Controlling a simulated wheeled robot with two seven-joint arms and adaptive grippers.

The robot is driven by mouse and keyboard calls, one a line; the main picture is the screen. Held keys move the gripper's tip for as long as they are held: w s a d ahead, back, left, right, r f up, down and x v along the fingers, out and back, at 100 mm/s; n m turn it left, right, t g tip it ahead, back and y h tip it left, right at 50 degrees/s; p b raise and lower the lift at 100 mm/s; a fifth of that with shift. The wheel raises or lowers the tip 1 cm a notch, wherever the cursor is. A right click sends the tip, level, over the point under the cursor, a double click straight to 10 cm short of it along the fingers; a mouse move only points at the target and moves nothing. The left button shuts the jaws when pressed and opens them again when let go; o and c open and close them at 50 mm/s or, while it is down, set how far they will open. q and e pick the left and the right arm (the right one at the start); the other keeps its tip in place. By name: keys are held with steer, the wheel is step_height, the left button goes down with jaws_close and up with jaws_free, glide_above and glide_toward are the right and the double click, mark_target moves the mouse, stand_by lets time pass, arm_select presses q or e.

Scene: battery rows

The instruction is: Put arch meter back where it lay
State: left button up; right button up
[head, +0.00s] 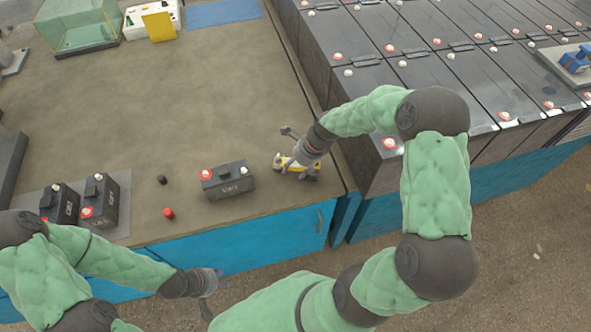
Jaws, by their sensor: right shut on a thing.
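My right gripper (295,158) is low over the right front part of the brown bench top (190,110). It is shut on a small yellow, white and dark device, which I take to be the arch meter (280,162); the fingers hide part of it. I cannot tell whether the device touches the bench. A small dark battery (228,182) with a red and a white cap stands just left of it. My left gripper (211,287) is open and empty in front of the bench's blue front.
Two small batteries (100,200) stand on a grey plate at the left. A black cap (162,180) and a red cap (168,213) lie nearby. A glass box (78,28) and a blue mat (222,12) are at the back. Rows of large batteries (440,75) stand right, bearing a blue device (576,60).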

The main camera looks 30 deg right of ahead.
steer(key=shift+f, duration=0.2)
steer(key=o, duration=1.6)
steer(key=p+v, duration=0.5)
steer(key=v, duration=0.7)
steer(key=shift+r, duration=0.15)
